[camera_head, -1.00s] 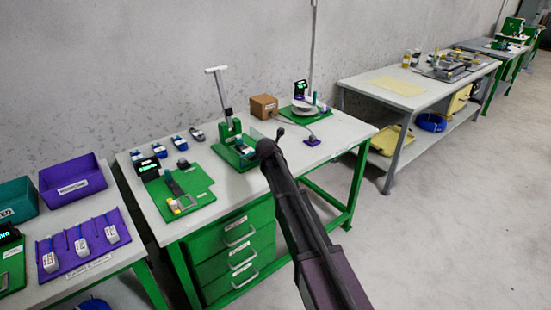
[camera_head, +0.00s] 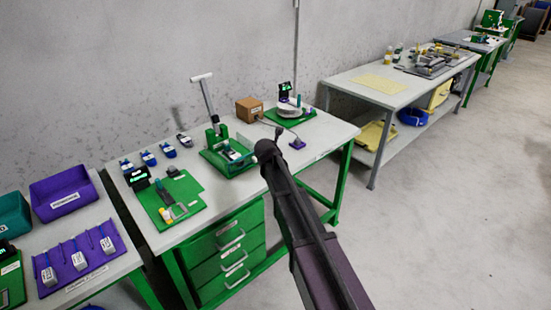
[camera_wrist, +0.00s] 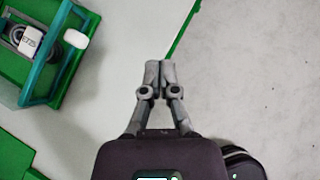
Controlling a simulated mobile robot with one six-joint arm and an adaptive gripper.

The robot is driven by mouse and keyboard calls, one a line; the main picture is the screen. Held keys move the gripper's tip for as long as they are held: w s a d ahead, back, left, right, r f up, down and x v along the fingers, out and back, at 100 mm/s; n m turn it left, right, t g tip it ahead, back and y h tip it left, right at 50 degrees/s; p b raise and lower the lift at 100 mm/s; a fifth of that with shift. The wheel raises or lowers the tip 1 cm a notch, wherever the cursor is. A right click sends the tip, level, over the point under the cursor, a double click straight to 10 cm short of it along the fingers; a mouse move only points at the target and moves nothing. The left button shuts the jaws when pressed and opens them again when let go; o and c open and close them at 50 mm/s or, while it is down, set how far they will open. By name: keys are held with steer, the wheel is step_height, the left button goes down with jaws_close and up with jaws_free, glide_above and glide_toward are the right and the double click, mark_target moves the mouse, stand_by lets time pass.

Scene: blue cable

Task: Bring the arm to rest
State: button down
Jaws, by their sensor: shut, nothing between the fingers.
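My gripper (camera_wrist: 160,70) shows in the wrist view with its two grey fingers together and nothing between them. It hangs above the light floor and tabletop edge, apart from the things below. In the head view my dark arm reaches up from the bottom to the front edge of the middle workbench (camera_head: 318,133). The gripper's fingers are mostly hidden there behind the arm's end.
A green lever press (camera_head: 228,155) stands on the workbench; a green-framed fixture (camera_wrist: 45,50) shows left in the wrist view. A box (camera_head: 249,110) and a green board (camera_head: 168,200) are also there. Floor at right (camera_head: 450,230) is clear.

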steer(key=shift+s+d, duration=0.1)
stand_by(0.4)
steer(key=s+d+m+g+y+p, duration=0.1)
steer(key=s+d+m+g+p, duration=0.1)
steer(key=s+m, duration=0.8)
steer(key=s+d+m+g+y+p, duration=0.1)
steer(key=s+d+m+g+p, duration=0.1)
steer(key=s+d+m, duration=0.5)
steer(key=s+d+r+m+g+y+p, duration=0.1)
steer(key=s+d+m+g, duration=0.3)
steer(key=s+m, duration=1.1)
steer(key=shift+s+d+g+p, duration=0.3)
steer(key=shift+s+d+p, duration=0.3)
steer(key=shift+p, duration=0.1)
